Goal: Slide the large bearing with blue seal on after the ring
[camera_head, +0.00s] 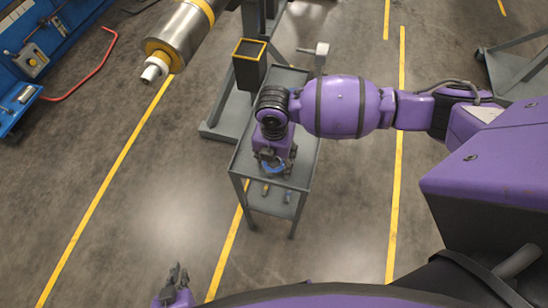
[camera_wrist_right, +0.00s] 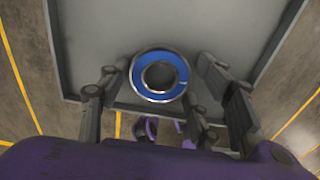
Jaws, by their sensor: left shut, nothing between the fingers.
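The large bearing with blue seal (camera_wrist_right: 159,75) lies flat near one edge of the grey cart top (camera_wrist_right: 85,25). It is a metal ring with a blue face. My right gripper (camera_wrist_right: 165,66) is open above it, with fingers on both sides and a visible gap at the right. In the head view my right gripper (camera_head: 272,158) largely covers the bearing; only a bit of blue shows. The rotor (camera_head: 185,30) hangs at the upper left, its stepped pale shaft end (camera_head: 152,72) pointing down-left beyond a yellow-orange ring (camera_head: 160,50). My left gripper (camera_head: 175,278) is shut and empty at the bottom.
The cart's lower shelf (camera_head: 270,206) holds small items. A grey stand with a yellow-rimmed black box (camera_head: 249,62) is behind the cart. A blue bench (camera_head: 45,50) and a red hose (camera_head: 90,80) are at the left. Floor between rotor and cart is clear.

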